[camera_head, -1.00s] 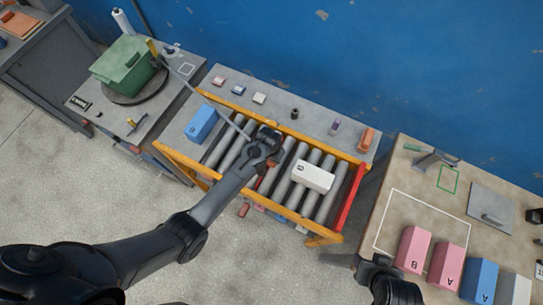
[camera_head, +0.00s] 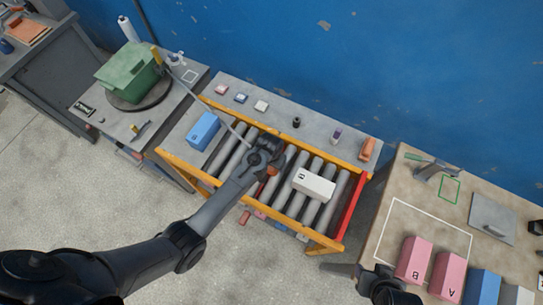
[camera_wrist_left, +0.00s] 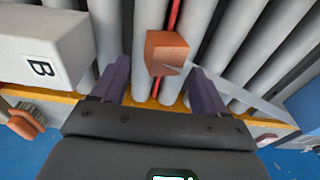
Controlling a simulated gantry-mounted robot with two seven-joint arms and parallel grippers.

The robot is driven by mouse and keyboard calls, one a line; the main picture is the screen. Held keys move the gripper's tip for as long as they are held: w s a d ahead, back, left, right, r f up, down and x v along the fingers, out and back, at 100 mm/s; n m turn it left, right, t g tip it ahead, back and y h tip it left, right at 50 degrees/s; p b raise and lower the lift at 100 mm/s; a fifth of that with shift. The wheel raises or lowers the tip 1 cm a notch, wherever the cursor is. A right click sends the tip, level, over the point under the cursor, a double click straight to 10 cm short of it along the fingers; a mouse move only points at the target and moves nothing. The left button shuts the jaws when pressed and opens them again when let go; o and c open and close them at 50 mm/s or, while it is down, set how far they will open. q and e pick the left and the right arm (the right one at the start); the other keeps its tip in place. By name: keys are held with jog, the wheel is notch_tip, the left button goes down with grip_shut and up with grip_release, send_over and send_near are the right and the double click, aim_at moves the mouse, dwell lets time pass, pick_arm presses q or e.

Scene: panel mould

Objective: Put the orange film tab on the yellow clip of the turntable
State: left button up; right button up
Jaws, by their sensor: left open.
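The orange film tab (camera_wrist_left: 165,53) is a small orange block in the left wrist view, over the rollers, with a pale film strip running off to the right. My left gripper (camera_wrist_left: 161,85) is open, with one finger on each side of the tab and gaps showing between. In the head view the left gripper (camera_head: 264,158) is above the middle of the roller bed, and the film stretches up and left toward the turntable (camera_head: 150,98). The yellow clip (camera_head: 156,55) stands upright at the turntable's edge, beside a green box (camera_head: 128,72). My right gripper (camera_head: 350,270) is low, its fingertips unclear.
A blue box (camera_head: 203,130) and a white box marked B (camera_head: 314,184) are by and on the rollers. A yellow-framed rail (camera_head: 190,170) borders the roller bed. Small items line the shelf behind. Pink, blue and white boxes stand on the right table (camera_head: 405,215).

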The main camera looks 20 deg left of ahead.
aim_at(271, 170)
pick_arm(q)
notch_tip(271, 170, up, 9)
jog(key=s, duration=0.1)
jog(key=s+a+r, duration=0.1)
jog(key=s+r, duration=0.2)
jog(key=s, duration=0.4)
jog(key=s+a+r+m+t, duration=0.1)
jog(key=s+a+r, duration=0.1)
jog(key=s, duration=0.6)
jog(key=s+a+r+t, duration=0.1)
jog(key=s+a+r, duration=0.1)
jog(key=s+r, duration=0.2)
jog(key=s, duration=0.3)
jog(key=shift+s+r+p, duration=0.15)
jog(key=shift+s+p, duration=0.05)
jog(key=shift+p, duration=0.15)
